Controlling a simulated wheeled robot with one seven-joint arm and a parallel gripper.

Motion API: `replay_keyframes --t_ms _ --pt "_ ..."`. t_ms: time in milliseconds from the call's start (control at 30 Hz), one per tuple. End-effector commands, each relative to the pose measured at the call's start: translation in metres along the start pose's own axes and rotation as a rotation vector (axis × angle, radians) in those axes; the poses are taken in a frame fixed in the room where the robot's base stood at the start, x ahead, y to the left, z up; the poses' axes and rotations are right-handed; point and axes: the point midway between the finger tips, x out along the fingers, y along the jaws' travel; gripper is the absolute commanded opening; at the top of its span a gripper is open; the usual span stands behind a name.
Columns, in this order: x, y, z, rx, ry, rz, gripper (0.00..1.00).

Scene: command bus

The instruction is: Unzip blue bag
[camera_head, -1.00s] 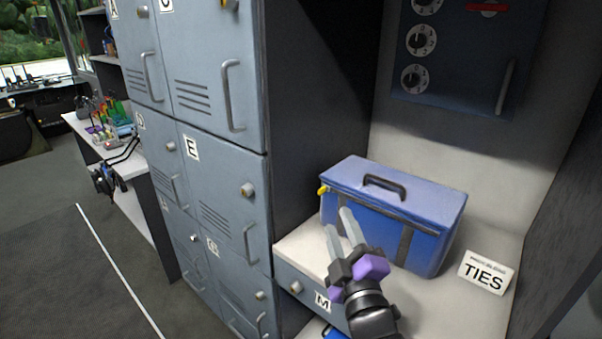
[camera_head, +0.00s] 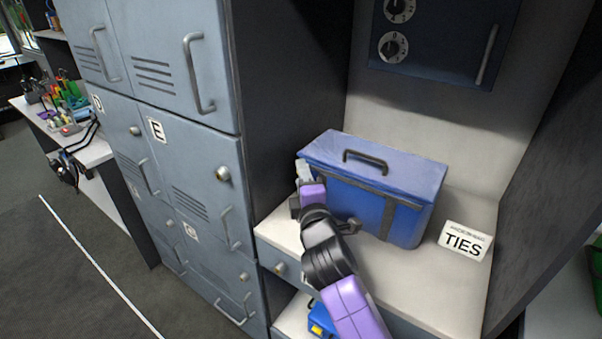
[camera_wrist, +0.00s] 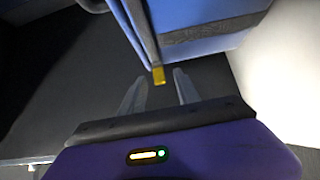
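The blue bag (camera_head: 408,222), with a dark top handle (camera_head: 366,158) and a dark strap, stands upright on the white shelf. Its lid looks closed. My gripper (camera_head: 304,170) is at the bag's left front corner in the head view. In the wrist view, my gripper (camera_wrist: 159,78) is open, its two fingers apart. The yellow zipper pull (camera_wrist: 158,75) appears in the gap between the fingertips, with no visible grip on it. In the head view my gripper hides the pull. The bag (camera_wrist: 205,14) fills the top of the wrist view.
A blue panel with dials (camera_head: 440,40) hangs above. The shelf (camera_head: 420,290) is bare in front of the bag.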

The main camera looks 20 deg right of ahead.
Motion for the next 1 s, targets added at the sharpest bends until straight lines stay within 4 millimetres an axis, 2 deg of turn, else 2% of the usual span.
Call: replay_keyframes --t_ms 167,433,633,1000 --pt "0.0118 0.0008 -0.0002 0.001 0.001 0.002 0.38" --pt "0.0129 0.0005 -0.0002 0.002 0.001 0.001 0.38" --pt "0.0127 0.0004 -0.0002 0.001 0.001 0.001 0.00" --pt "0.0126 0.0002 -0.0002 0.001 0.001 0.001 0.00"
